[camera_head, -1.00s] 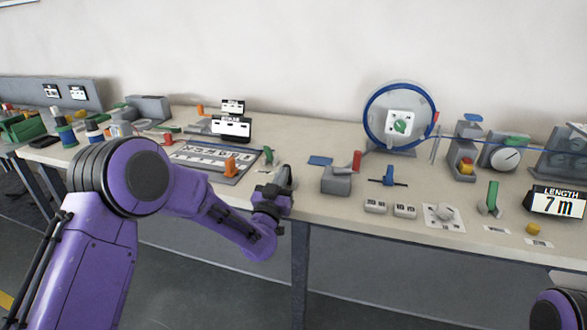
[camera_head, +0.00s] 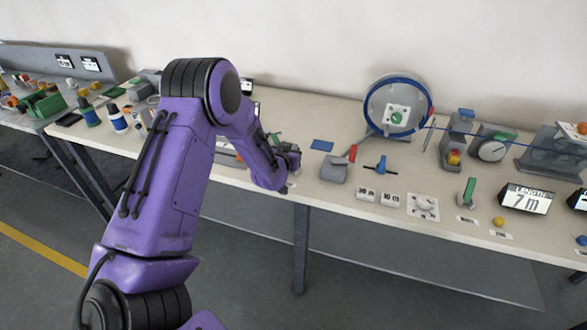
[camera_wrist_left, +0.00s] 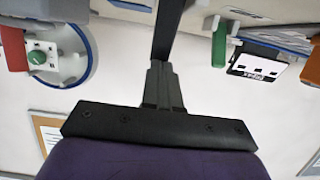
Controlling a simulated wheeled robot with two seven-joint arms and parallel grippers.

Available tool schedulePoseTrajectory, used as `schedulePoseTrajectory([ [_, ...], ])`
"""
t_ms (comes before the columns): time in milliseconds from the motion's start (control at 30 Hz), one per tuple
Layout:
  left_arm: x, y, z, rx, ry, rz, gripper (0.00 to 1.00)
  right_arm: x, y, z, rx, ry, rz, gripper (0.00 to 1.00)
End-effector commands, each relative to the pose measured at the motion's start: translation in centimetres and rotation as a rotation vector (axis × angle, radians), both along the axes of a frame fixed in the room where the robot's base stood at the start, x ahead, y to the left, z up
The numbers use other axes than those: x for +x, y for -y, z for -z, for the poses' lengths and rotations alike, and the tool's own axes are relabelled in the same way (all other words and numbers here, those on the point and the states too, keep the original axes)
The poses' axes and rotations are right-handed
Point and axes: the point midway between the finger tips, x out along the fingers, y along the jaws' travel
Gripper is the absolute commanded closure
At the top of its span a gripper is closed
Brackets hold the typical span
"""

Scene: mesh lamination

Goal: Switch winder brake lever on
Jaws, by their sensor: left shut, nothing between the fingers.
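The lever with a red handle (camera_head: 352,153) stands on a grey block (camera_head: 335,169) in front of the clear winder disc (camera_head: 375,105) with its blue rim. In the head view the handle leans up and to the right. A red handle shows large at the left edge of the left wrist view (camera_wrist_left: 13,46). My left gripper (camera_head: 293,158) is left of the block, apart from it, and partly hidden by its own wrist. In the left wrist view its fingers (camera_wrist_left: 163,80) are together and empty. My right gripper is out of view.
A green lever (camera_wrist_left: 219,45) and a display (camera_wrist_left: 256,63) show on the right of the wrist view.

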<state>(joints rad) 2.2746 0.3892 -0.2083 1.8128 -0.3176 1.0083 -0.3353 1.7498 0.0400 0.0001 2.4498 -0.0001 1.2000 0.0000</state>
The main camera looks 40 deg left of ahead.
Motion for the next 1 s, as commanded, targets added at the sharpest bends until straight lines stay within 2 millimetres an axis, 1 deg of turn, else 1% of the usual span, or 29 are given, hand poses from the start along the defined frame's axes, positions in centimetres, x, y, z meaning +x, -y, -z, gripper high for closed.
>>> schedulePoseTrajectory([
  [233,0.6,-0.1,0.0,0.002,0.003,0.001,1.0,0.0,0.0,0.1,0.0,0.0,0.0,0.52],
  [767,0.7,-0.1,-0.3,0.003,0.006,0.002,1.0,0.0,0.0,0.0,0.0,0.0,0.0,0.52],
  [867,0.5,0.3,-0.8,0.002,0.006,0.006,1.0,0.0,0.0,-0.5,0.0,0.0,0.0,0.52],
  [1000,-0.6,1.5,-2.4,0.002,0.003,0.014,1.0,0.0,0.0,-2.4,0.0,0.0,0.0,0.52],
])
